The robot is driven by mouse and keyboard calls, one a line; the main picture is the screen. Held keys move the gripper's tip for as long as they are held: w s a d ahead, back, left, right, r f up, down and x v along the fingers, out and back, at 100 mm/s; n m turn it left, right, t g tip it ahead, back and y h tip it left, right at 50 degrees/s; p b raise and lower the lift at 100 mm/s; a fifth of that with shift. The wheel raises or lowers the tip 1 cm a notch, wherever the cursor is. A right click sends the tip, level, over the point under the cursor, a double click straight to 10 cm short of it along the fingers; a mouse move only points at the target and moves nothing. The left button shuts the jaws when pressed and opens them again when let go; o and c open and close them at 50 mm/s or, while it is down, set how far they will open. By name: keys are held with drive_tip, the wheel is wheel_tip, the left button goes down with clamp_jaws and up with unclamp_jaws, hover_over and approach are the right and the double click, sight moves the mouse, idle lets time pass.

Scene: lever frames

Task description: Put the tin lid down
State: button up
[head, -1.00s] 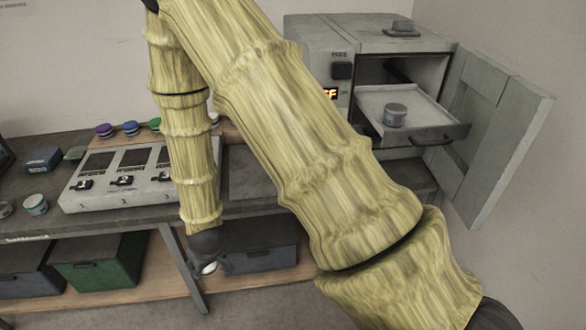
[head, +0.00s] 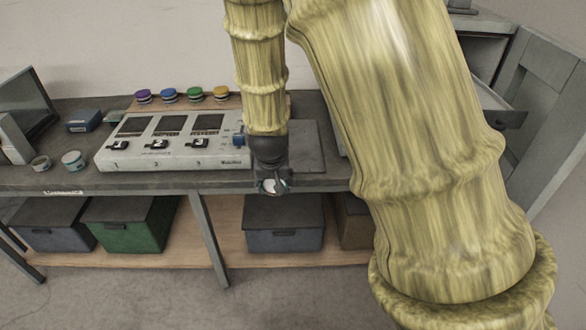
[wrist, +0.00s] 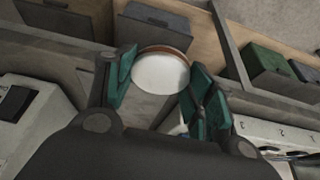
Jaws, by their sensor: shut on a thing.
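The tin lid (wrist: 160,72) is a round white disc with a brownish rim, held between the green finger pads of my gripper (wrist: 163,66) in the wrist view. In the head view my gripper (head: 271,183) hangs at the bench's front edge, right of the switch panel, and the lid shows as a small pale disc (head: 270,187). I cannot tell its height above the bench (head: 306,150) from these views. Two small round tins, one greyish (head: 40,163) and one with a pale top (head: 74,160), stand at the bench's left.
The switch panel (head: 170,142) lies left of my gripper, with several coloured knobs (head: 168,95) behind it. Bins, one green (head: 128,225) and one grey (head: 284,224), stand on the lower shelf. An open cabinet door (head: 548,80) is at right; my arm hides much of the cabinet.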

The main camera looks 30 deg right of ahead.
drive_tip(key=p, duration=0.2)
hover_over(293, 169)
drive_tip(key=s+a, duration=0.1)
drive_tip(key=shift+s+f, duration=0.15)
drive_tip(key=shift+f, duration=0.55)
drive_tip(key=shift+d+f, duration=0.15)
drive_tip(key=shift+f, duration=0.1)
drive_tip(key=shift+f+p, duration=0.45)
drive_tip(key=shift+f, duration=1.15)
drive_tip(key=shift+f, duration=0.1)
drive_tip(key=o, duration=0.9)
drive_tip(key=shift+c, duration=0.2)
